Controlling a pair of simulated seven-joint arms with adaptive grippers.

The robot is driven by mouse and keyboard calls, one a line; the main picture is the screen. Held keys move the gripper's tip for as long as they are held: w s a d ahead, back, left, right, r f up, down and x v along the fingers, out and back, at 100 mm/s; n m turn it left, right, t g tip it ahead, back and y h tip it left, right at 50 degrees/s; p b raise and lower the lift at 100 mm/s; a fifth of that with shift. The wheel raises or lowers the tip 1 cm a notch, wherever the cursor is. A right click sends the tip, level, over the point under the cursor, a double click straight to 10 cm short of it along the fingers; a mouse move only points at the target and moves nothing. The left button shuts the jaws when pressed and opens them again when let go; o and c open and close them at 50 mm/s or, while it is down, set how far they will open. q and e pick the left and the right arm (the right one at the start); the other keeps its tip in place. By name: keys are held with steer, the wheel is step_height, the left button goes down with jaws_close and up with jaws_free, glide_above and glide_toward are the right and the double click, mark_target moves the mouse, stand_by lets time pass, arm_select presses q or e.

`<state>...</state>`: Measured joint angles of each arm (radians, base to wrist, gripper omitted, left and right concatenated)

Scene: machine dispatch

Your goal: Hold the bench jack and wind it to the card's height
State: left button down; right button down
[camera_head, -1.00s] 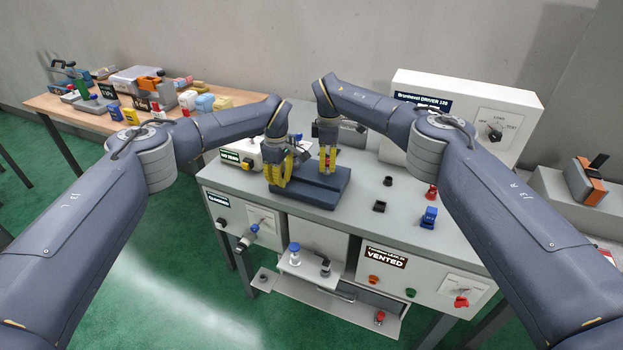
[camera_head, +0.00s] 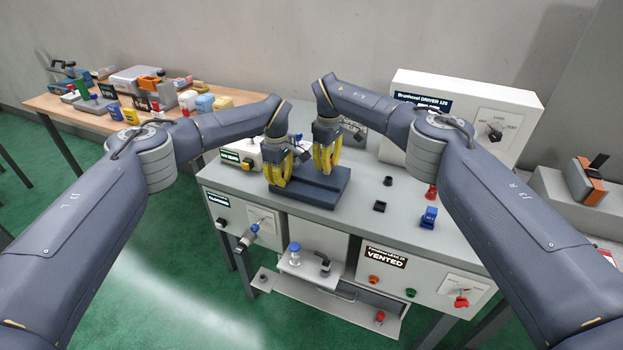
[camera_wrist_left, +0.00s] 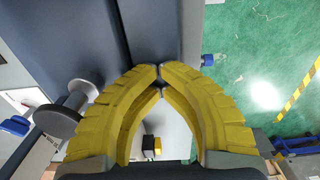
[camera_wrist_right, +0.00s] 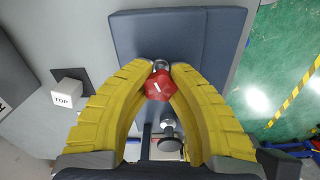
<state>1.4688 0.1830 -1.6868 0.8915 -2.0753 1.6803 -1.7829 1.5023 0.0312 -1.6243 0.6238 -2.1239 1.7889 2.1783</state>
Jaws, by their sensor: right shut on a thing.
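The bench jack (camera_head: 322,188) is a dark blue-grey block on the grey bench top. In the right wrist view, its flat body (camera_wrist_right: 178,35) lies beyond the fingertips. My right gripper (camera_head: 326,172) points down over the jack. Its yellow fingers are shut on a red knob (camera_wrist_right: 158,86) with a white mark, by the jack's edge. My left gripper (camera_head: 278,186) is at the jack's left end, its fingertips together. In the left wrist view, the fingertips (camera_wrist_left: 160,72) meet over the blue-grey body (camera_wrist_left: 150,28); whether they touch it is unclear. I cannot identify the card.
A white driver box (camera_head: 465,112) stands at the back right. Black, red and blue fittings (camera_head: 429,218) sit on the bench's right side. A white block marked TOP (camera_wrist_right: 67,99) is left of my right gripper. A wooden table (camera_head: 62,107) with many items stands at left.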

steer(key=shift+s+a+m, duration=0.15)
steer(key=shift+a+m, duration=0.25)
steer(key=shift+m, duration=0.1)
steer(key=c, duration=1.3)
jaws_free()
steer(key=shift+d, duration=0.15)
steer(key=shift+d, duration=0.1)
steer(key=shift+r, duration=2)
